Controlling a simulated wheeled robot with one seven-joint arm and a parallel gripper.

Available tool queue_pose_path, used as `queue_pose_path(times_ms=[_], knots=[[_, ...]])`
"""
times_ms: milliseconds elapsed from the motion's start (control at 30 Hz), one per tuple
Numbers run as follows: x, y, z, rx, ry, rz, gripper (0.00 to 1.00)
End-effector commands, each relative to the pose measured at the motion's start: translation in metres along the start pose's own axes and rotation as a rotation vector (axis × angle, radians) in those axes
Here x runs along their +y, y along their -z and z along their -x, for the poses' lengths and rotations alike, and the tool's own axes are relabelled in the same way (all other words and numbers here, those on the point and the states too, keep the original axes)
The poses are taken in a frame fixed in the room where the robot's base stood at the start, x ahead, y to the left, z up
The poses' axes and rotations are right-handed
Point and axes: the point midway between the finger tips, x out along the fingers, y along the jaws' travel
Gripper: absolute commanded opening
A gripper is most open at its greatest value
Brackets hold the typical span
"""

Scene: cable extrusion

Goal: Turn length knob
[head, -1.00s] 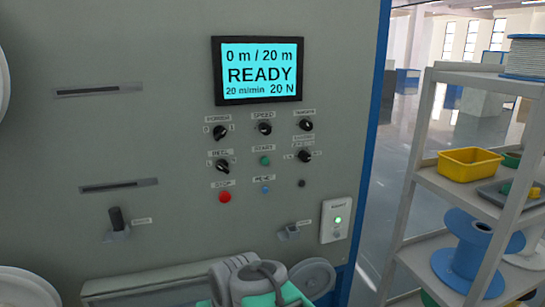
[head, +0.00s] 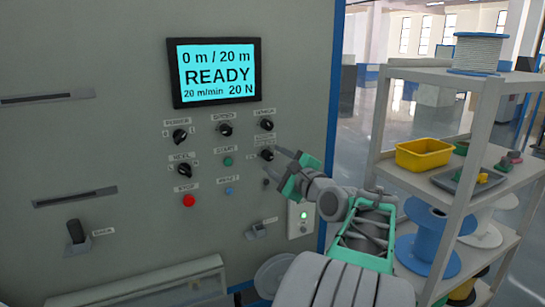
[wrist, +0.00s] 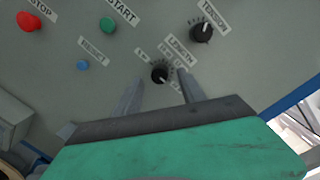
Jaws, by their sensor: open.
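The length knob (wrist: 160,73) is a small black knob with a dial and a "LENGTH" label on the grey panel. In the head view it shows as the black knob (head: 267,155) below the tension knob, just left of my gripper. My gripper (head: 280,170) is open and empty, close to the panel. In the wrist view its two grey fingers (wrist: 155,88) point at the panel, and the length knob appears between their tips. I cannot tell whether the fingers touch the panel or reach around the knob.
The tension knob (wrist: 202,32), green start button (wrist: 108,25), blue reset button (wrist: 83,64) and red stop button (wrist: 29,21) are close by. The screen (head: 215,72) reads READY, 0 m / 20 m. A shelf (head: 460,190) with spools and bins stands at right.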

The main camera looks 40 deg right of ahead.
Motion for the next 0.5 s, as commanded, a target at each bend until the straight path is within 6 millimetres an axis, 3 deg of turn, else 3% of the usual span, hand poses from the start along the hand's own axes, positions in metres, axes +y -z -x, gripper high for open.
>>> queue_pose_path(times_ms=[200,400,500], knots=[[0.0,-0.001,-0.023,0.0,-0.001,0.001,0.48],[0.001,0.0,-0.024,0.001,-0.001,0.002,0.48],[0.001,0.0,-0.024,0.001,-0.001,0.002,0.41]])
